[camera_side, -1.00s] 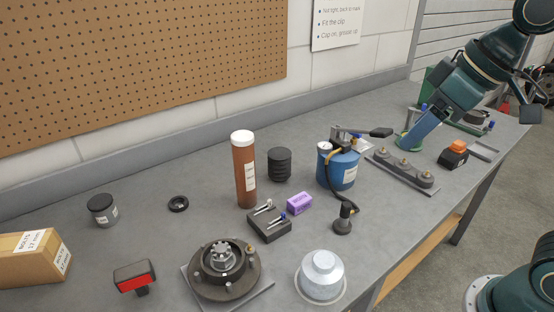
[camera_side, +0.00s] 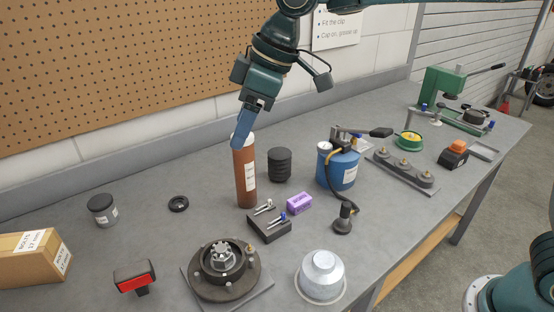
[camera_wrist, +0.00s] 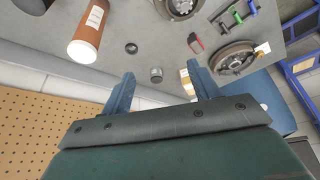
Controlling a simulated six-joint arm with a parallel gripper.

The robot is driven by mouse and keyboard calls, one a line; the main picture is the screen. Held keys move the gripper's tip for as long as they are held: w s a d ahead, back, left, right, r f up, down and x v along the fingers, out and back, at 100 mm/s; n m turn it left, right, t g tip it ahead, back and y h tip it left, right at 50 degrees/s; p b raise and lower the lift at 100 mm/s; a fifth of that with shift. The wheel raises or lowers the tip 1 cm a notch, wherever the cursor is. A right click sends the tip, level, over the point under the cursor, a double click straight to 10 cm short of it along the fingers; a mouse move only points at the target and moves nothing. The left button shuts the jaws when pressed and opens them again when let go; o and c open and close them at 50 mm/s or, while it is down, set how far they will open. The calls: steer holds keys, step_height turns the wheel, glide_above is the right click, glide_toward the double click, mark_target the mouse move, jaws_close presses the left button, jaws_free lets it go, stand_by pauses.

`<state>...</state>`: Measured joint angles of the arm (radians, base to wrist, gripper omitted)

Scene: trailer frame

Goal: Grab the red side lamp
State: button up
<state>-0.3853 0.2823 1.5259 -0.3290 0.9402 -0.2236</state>
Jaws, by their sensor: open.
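The red side lamp (camera_side: 135,277) lies on the grey bench at the front left in the side view. It has a red lens and a black housing. In the wrist view the lamp (camera_wrist: 196,43) is small, beyond the fingertips and slightly right of centre. My gripper (camera_side: 241,138) is open and empty, high over the bench in the side view, well behind and to the right of the lamp. In the wrist view my gripper (camera_wrist: 163,85) shows two blue fingers spread apart.
A tall brown tube (camera_side: 245,178) stands by my fingers in the side view. The hub (camera_side: 222,270) sits right of the lamp, the cardboard box (camera_side: 32,258) left. A dark can (camera_side: 103,209) and black ring (camera_side: 178,204) lie behind it. Bare bench surrounds the lamp.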

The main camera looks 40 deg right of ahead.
steer(key=w+a+f+n+g, duration=0.1)
steer(key=w+a+f+n, duration=0.3)
steer(key=a, duration=0.5)
steer(key=n+g+y, duration=0.1)
steer(key=n, duration=0.1)
glide_toward(132, 269)
steer(key=v, duration=0.4)
steer(key=shift+w+a+f, duration=0.1)
steer(key=shift+w+f, duration=0.05)
steer(key=shift+f, duration=0.05)
steer(key=shift+f, duration=0.1)
steer(key=shift+x, duration=4.2)
steer(key=shift+x, duration=2.6)
steer(key=shift+c, duration=0.2)
steer(key=c, duration=1.1)
